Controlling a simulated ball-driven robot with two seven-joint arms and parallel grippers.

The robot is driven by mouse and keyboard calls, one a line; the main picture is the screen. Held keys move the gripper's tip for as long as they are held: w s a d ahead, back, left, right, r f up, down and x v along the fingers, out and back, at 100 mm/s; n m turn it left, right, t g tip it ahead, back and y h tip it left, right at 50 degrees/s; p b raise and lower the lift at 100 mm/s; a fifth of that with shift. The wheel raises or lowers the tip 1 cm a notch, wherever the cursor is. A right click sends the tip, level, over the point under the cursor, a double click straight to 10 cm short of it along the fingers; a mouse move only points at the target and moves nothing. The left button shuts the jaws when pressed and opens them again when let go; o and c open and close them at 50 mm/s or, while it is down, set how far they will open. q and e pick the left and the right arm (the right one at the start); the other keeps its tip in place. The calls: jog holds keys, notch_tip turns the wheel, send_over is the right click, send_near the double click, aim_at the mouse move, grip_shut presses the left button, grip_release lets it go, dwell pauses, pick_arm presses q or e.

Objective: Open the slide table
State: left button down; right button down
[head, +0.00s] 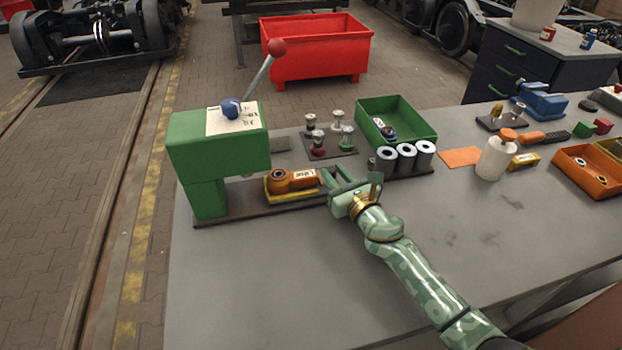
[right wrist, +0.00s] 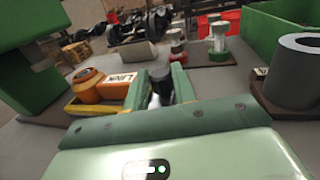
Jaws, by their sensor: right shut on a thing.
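The slide table, a yellow tray (head: 282,195), lies on the dark base plate beside the green press (head: 220,150). It bears an orange part (head: 294,180) with a white label. In the right wrist view the yellow tray (right wrist: 88,107) and the orange part (right wrist: 88,88) are at the left. My right gripper (head: 340,180) is at the tray's right end. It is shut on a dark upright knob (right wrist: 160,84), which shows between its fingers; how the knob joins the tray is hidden. My left gripper is not in view.
Several grey rollers (head: 405,157) stand right of my right gripper, before a green bin (head: 412,114). Small fittings stand on a dark plate (head: 330,152) behind. A lever with a red ball (head: 277,47) rises from the press. The table front (head: 270,280) is clear.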

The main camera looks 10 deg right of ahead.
jog(key=d, duration=0.5)
jog(key=shift+d+f+b, duration=0.1)
jog(key=shift+d+b, duration=0.25)
jog(key=c, duration=1.4)
grip_release()
jog(key=b+v, duration=0.1)
jog(key=v, duration=1.5)
jog(key=shift+s, duration=0.25)
